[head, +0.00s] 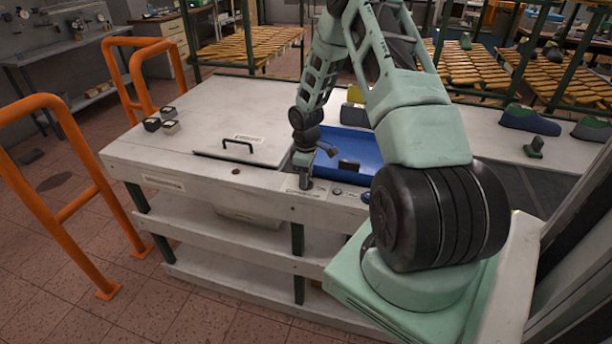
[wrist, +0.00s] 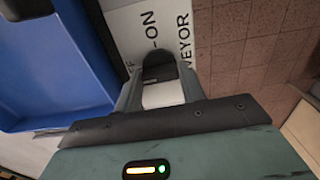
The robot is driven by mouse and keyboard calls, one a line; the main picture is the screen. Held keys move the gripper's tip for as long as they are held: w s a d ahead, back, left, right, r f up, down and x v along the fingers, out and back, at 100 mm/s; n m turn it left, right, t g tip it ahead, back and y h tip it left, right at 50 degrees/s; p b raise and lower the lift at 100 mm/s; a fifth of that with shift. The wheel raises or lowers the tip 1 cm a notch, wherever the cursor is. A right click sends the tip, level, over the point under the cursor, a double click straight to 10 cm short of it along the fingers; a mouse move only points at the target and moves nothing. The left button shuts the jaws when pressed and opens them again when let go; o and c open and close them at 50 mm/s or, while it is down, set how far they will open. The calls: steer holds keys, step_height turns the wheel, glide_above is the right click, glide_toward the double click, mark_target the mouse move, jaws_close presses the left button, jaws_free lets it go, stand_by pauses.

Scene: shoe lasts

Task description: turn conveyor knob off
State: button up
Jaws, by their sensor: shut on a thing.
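The conveyor knob (wrist: 159,60) is black and shows between the fingertips in the wrist view. It sits on a white label plate (wrist: 150,22) with the letters "ON" and "VEYOR" readable; the rest of the lettering is partly covered. My gripper (wrist: 160,76) points down and is shut on the knob. In the head view my gripper (head: 304,180) is at the front edge of the white bench, and the knob is hidden behind it. The exact angle of the knob is hard to tell.
A blue tray (head: 352,143) lies in the bench right behind my gripper. A lid with a black handle (head: 238,144) is to the left on the white bench (head: 215,100). Small dark buttons (head: 337,191) are to the right. Orange rails (head: 75,205) stand at the left.

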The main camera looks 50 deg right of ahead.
stand_by(0.4)
steer(key=o, duration=1)
steer(key=shift+r, duration=0.1)
step_height(320, 180, up, 17)
steer(key=b, duration=0.3)
steer(key=shift+r, duration=0.15)
